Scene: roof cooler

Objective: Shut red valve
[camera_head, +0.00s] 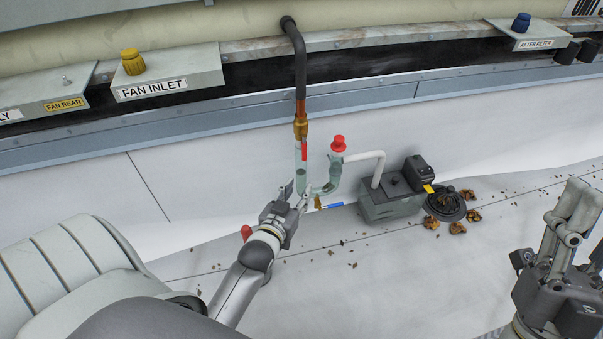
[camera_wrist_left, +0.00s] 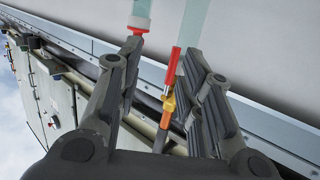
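The red valve is a red lever (camera_head: 304,152) on a brass fitting (camera_head: 300,128) under the copper pipe. The lever lies roughly in line with the pipe. My left gripper (camera_head: 296,192) is open and just below the lever, in front of the clear pipe. In the left wrist view, the lever (camera_wrist_left: 172,70) and brass body (camera_wrist_left: 170,103) appear between the two parted fingers, with no contact visible. My right gripper (camera_head: 582,192) is raised at the right edge, apart from the valve; I cannot tell its finger gap.
A clear U-shaped pipe (camera_head: 333,178) with a red cap (camera_head: 338,144) stands right of the lever. A blue handle (camera_head: 331,205) is below. A grey pump box (camera_head: 392,203), black drain (camera_head: 446,205) and leaves lie farther right. The front floor is mostly clear.

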